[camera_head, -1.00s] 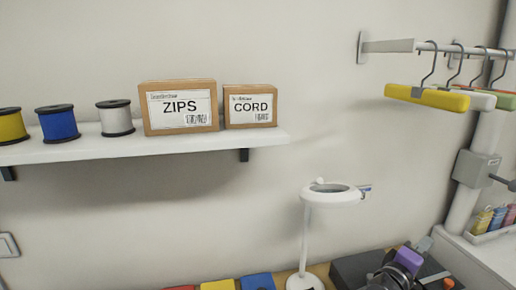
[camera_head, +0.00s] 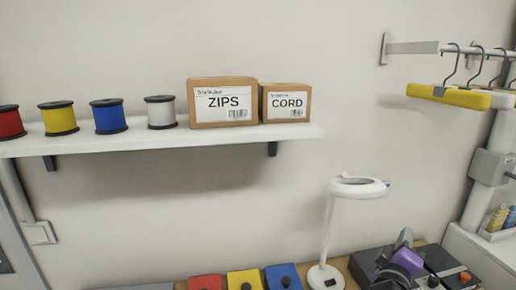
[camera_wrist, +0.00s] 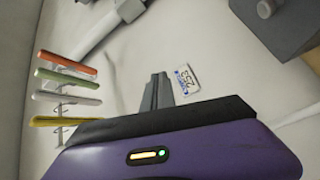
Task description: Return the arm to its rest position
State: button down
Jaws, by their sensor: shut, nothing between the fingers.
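My gripper (camera_wrist: 158,92) shows in the wrist view beyond its purple housing (camera_wrist: 180,155). Its grey fingers are together, with nothing between them. In the head view, my arm with its purple part (camera_head: 408,261) is low at the right, in front of a dark box-like surface and right of the white lamp. The fingers are too small there to make out clearly.
A white wall shelf (camera_head: 205,138) bears spools, a ZIPS box (camera_head: 224,102) and a CORD box (camera_head: 286,103). A white magnifier lamp (camera_head: 357,187) stands left of my arm. Hangers, including a yellow one (camera_head: 448,96), hang upper right. Red, yellow and blue items line the bottom edge.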

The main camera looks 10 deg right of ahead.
jog(key=s+a+f+n+t+y+b, duration=0.1)
jog(key=s+a+f+t+y+b, duration=0.15)
jog(key=s+a+f+y, duration=0.4)
jog(key=s+a+f+t+y+b, duration=0.1)
jog(key=s+a+f+t+y, duration=0.25)
jog(key=s+a+f, duration=0.5)
jog(key=s+a+f+m+g+y+b, duration=0.1)
jog(key=s+a+b, duration=0.1)
jog(key=s, duration=0.7)
jog(key=s+a+f+m+g+y+b, duration=0.1)
jog(key=s+a, duration=0.3)
jog(key=s, duration=0.5)
jog(key=s+a+f+m+g+y+b, duration=0.1)
jog(key=s+a+f+m+g+b, duration=0.1)
jog(key=s, duration=0.8)
jog(key=shift+a+f+m+y+b, duration=0.4)
jog(key=shift+a+m+b, duration=0.05)
jog(key=shift+m+b, duration=0.25)
